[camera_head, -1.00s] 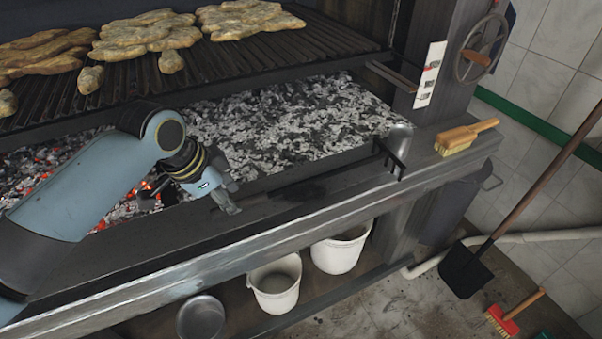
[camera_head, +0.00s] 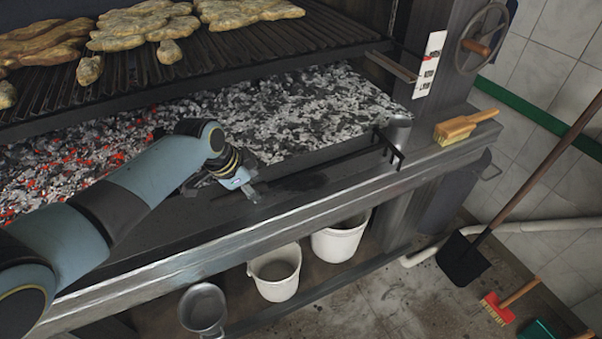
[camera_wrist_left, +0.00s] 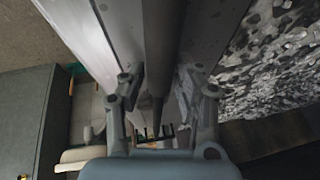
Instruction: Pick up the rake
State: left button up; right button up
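The black rake lies along the metal ledge in front of the coals, with its toothed head (camera_head: 390,148) at the right end. In the head view its handle runs left toward my left gripper (camera_head: 252,191), which is low over the ledge. In the left wrist view the dark handle (camera_wrist_left: 163,45) runs between the two parted fingers of my left gripper (camera_wrist_left: 164,88). Gaps show on both sides of the handle, so the gripper is open around it or just above it; the exact height is unclear. My right gripper is out of view.
A wooden brush (camera_head: 467,127) lies on the ledge's right end. The coal bed (camera_head: 290,110) is behind the ledge, with the grill grate (camera_head: 235,50) above. White buckets (camera_head: 341,240) and a metal pot (camera_head: 203,307) stand below. A shovel (camera_head: 462,260) leans at right.

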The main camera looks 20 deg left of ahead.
pick_arm(q)
jog(key=shift+f, duration=0.1)
grip_shut()
dwell(0.5)
